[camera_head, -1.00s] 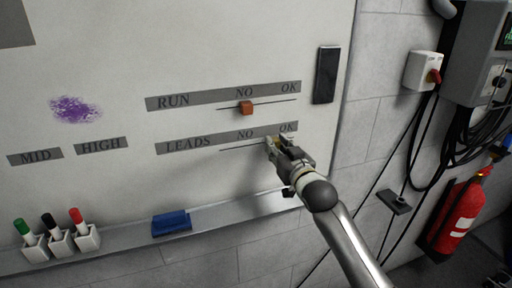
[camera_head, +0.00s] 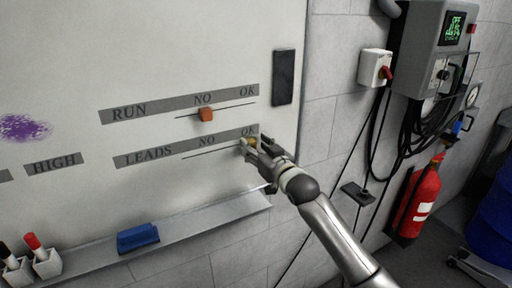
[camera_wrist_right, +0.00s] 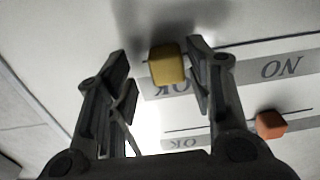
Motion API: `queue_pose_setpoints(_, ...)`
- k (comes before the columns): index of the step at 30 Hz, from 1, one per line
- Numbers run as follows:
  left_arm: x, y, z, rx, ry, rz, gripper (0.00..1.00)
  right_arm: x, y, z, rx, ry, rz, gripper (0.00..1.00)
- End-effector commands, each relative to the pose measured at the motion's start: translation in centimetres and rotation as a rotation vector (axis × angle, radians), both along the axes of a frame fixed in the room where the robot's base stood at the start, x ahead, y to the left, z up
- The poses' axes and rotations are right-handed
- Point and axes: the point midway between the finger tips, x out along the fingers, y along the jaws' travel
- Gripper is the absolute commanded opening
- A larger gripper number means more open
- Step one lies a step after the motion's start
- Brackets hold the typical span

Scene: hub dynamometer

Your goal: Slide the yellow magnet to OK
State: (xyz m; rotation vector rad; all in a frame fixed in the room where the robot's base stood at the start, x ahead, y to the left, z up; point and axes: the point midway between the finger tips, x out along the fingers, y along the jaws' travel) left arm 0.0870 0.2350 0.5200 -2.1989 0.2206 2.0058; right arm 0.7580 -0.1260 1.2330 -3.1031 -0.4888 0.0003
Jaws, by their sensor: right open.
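The yellow magnet (camera_wrist_right: 167,65) sits on the whiteboard between the open fingers of my right gripper (camera_wrist_right: 160,80) in the wrist view, apart from the left finger and close to the right one. In the head view, my right gripper (camera_head: 252,146) is at the OK end of the LEADS line, and the yellow magnet (camera_head: 252,141) shows only a little behind its fingers. The LEADS strip (camera_head: 150,154) carries the words NO and OK; the magnet is by the OK word (camera_wrist_right: 170,87). My left gripper is out of view.
An orange magnet (camera_head: 206,114) sits near NO on the RUN line above. A black bar (camera_head: 284,77) is at the board's right. Below, the tray (camera_head: 200,226) holds a blue eraser (camera_head: 138,237) and markers. A fire extinguisher (camera_head: 417,202) hangs at the right.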

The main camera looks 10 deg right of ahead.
Motion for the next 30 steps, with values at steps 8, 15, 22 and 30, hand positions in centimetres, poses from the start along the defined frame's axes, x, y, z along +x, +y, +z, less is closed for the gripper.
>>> queue_pose_setpoints(8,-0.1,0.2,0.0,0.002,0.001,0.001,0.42,-1.0,-0.3,-0.1,0.001,-0.001,0.001,0.48)
queue_pose_setpoints(15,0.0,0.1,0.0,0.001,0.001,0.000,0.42,-4.5,-1.5,-0.1,0.000,0.000,0.000,0.48)
queue_pose_setpoints(22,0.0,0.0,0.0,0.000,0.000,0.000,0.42,-8.3,-2.8,-0.1,-0.001,0.000,0.000,0.48)
queue_pose_setpoints(30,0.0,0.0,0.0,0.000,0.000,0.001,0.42,-11.0,-3.7,-0.1,0.001,0.000,0.000,0.48)
